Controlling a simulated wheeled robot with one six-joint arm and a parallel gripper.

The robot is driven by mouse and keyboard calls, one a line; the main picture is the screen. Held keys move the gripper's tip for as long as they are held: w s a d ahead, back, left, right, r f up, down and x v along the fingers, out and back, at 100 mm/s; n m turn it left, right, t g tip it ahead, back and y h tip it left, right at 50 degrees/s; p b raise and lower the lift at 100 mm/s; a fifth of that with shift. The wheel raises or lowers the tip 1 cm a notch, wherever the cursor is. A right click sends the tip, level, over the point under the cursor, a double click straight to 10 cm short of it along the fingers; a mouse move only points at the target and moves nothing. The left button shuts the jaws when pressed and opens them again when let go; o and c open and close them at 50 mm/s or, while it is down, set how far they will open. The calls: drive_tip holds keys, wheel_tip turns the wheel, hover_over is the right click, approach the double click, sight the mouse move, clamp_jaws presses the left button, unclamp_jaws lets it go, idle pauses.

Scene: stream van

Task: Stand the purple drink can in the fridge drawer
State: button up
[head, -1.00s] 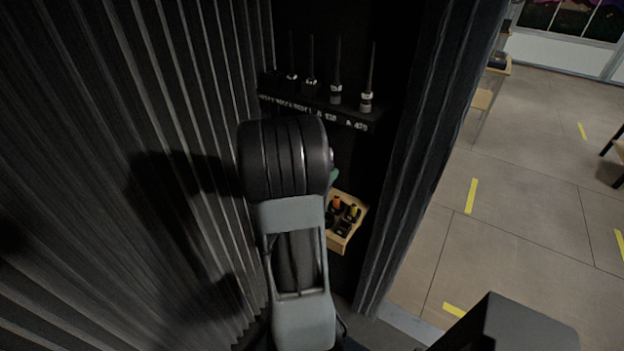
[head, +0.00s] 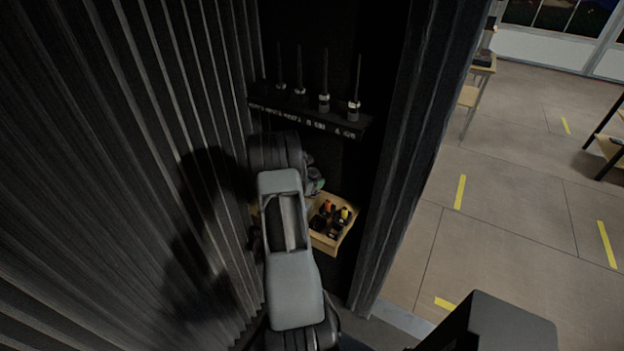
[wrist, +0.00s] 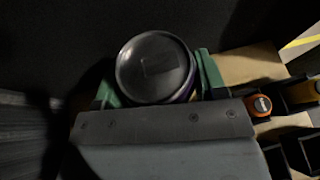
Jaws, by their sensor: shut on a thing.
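The purple drink can (wrist: 155,68) shows end-on in the wrist view, with a round grey end towards the camera and a thin purple strip of its side at the right. My gripper (wrist: 160,84) is shut on it, a green finger on each side. In the head view my gripper (head: 315,183) is mostly hidden behind my arm, and the can cannot be made out. A wooden drawer-like tray (head: 326,244) with dark compartments lies just below and right of my gripper. It also shows in the wrist view (wrist: 250,64), right of the can. Its left part is hidden.
Some compartments hold orange-topped (wrist: 261,105) and yellow-topped things. A dark shelf (head: 310,117) with several upright radios stands above the tray. A ribbed dark wall (head: 130,180) is close on the left, a dark post (head: 405,160) on the right. Open floor lies beyond.

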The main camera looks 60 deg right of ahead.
drive_tip(key=shift+f, duration=0.25)
drive_tip(key=shift+f, duration=0.15)
drive_tip(key=o, duration=0.7)
drive_tip(key=shift+f, duration=0.1)
drive_tip(key=o, duration=0.4)
drive_tip(key=shift+o, duration=0.2)
